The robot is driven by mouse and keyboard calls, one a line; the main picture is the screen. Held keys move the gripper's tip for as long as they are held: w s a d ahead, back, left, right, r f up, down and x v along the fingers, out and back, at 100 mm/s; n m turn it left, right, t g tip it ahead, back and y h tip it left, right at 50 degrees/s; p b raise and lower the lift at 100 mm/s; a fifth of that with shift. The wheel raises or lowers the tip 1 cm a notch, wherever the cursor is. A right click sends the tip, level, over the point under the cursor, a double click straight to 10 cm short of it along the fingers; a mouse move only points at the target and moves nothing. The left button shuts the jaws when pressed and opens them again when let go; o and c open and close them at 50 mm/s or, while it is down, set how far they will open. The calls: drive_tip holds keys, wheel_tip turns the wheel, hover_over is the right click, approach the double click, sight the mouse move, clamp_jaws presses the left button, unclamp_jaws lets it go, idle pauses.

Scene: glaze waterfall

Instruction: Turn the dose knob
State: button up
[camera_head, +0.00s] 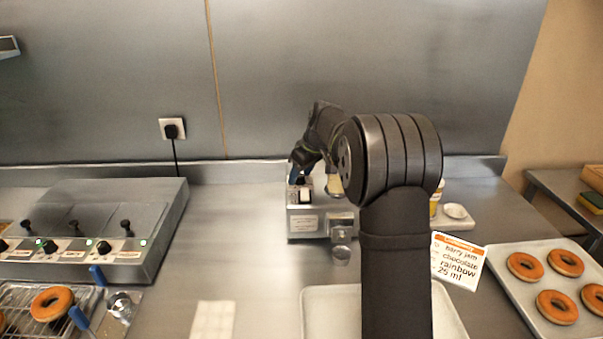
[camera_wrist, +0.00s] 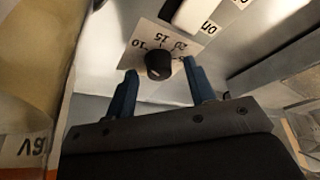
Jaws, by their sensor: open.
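The dose knob (camera_wrist: 159,64) is a small black round knob on a white dial plate (camera_wrist: 185,33) with printed numbers, of which 10, 15 and 20 can be read. In the wrist view it lies just ahead of and between the blue fingertips of my gripper (camera_wrist: 160,85), which are open on either side, apart from it. In the head view my gripper (camera_head: 300,172) is over the top of the grey dosing machine (camera_head: 304,224), and the knob itself is hidden there.
A control box (camera_head: 95,225) with several switches stands left, beside a rack with a doughnut. A tray of doughnuts (camera_head: 520,290) lies right. A pale tray (camera_head: 318,312) is in front. The counter left of the machine is clear.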

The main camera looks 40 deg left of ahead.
drive_tip(key=c, duration=1)
drive_tip(key=shift+m+t, duration=0.3)
drive_tip(key=shift+m, duration=0.5)
drive_tip(key=o, duration=1)
drive_tip(key=v, duration=1.7)
drive_tip(key=shift+r, duration=0.25)
drive_tip(key=shift+s, duration=0.1)
